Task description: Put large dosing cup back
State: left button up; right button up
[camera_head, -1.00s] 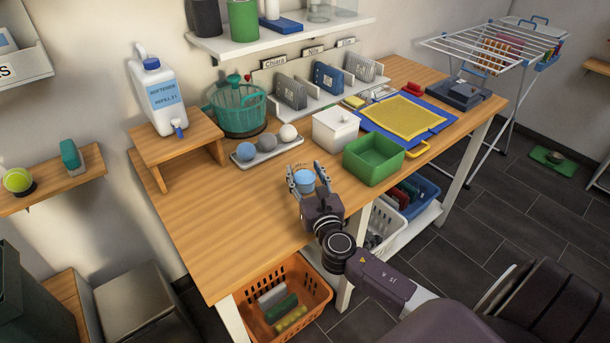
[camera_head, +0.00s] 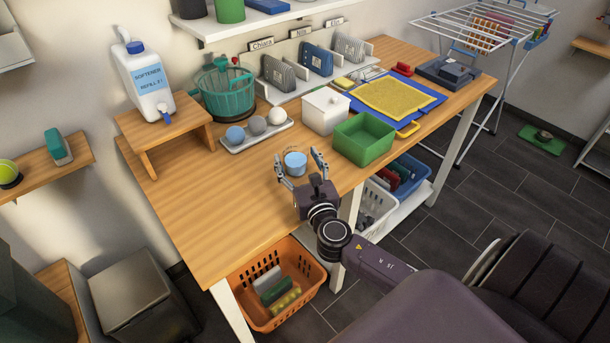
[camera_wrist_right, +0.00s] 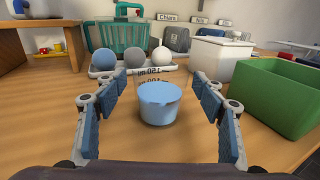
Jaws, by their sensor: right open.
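The large dosing cup (camera_head: 295,163) is a clear cup with blue contents or a blue lower part, standing upright on the wooden table. In the right wrist view the cup (camera_wrist_right: 160,103) shows a "150 ml" mark on its clear upper wall. My right gripper (camera_head: 302,165) is open, its two fingers on either side of the cup with gaps; in the wrist view the fingers (camera_wrist_right: 160,110) frame it without visible contact. My left gripper is not in view.
A tray with several balls (camera_head: 257,136) lies behind the cup. A green bin (camera_head: 364,139) and a white lidded box (camera_head: 325,112) stand to the right. A softener jug (camera_head: 146,83) sits on a small wooden stand (camera_head: 160,122). The table's left front is clear.

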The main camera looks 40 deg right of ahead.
jog(key=b+v, duration=0.1)
jog(key=v, duration=0.8)
jog(key=shift+s, duration=0.2)
jog(key=shift+s+a+r, duration=0.15)
jog(key=shift+s, duration=0.25)
